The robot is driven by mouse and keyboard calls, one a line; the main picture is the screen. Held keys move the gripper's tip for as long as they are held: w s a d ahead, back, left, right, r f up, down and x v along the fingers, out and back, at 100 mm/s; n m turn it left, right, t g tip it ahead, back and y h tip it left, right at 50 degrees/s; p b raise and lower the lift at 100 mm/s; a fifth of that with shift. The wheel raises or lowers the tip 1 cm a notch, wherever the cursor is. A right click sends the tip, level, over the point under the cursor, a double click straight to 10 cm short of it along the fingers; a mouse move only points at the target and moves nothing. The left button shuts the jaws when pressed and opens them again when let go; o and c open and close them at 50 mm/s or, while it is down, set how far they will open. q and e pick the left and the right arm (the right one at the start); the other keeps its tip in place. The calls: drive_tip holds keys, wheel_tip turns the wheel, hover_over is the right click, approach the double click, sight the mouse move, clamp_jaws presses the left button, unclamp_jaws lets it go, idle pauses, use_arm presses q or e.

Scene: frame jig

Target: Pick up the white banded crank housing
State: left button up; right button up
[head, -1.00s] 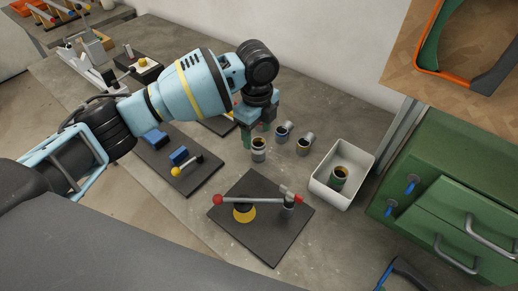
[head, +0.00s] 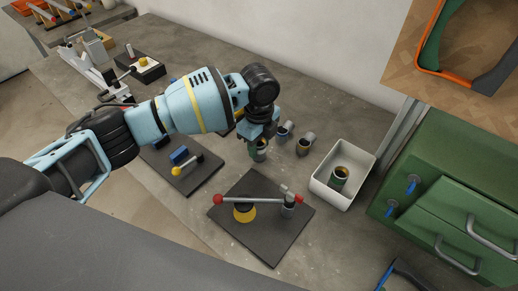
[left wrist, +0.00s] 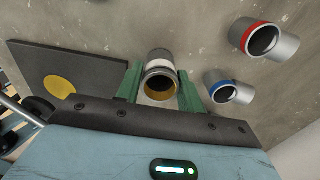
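The white banded crank housing (left wrist: 161,65) is a grey cylinder with a pale band and a dark, yellow-lined opening. In the left wrist view it sits between the two green fingers of my left gripper (left wrist: 159,88), which are open on either side of it; a firm grip is not visible. In the head view my left gripper (head: 260,138) is low over the housing (head: 260,153) and hides its upper part. A blue banded housing (left wrist: 222,86) and a red banded housing (left wrist: 264,40) lie beside it. My right gripper is not in view.
A white bin (head: 326,194) holds a green banded housing (head: 339,180). A dark plate (head: 262,246) with a red-knobbed bar stands in front. Another dark plate (head: 196,186) carries blue blocks and a yellow-knobbed lever. Green drawers (head: 440,200) stand at the right.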

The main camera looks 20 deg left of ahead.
use_arm(q)
drive_tip(key=c, duration=0.5)
drive_tip(key=shift+c, duration=0.2)
wheel_tip(320, 180, up, 10)
drive_tip(key=shift+r+p, duration=0.1)
drive_tip(key=shift+p, duration=0.2)
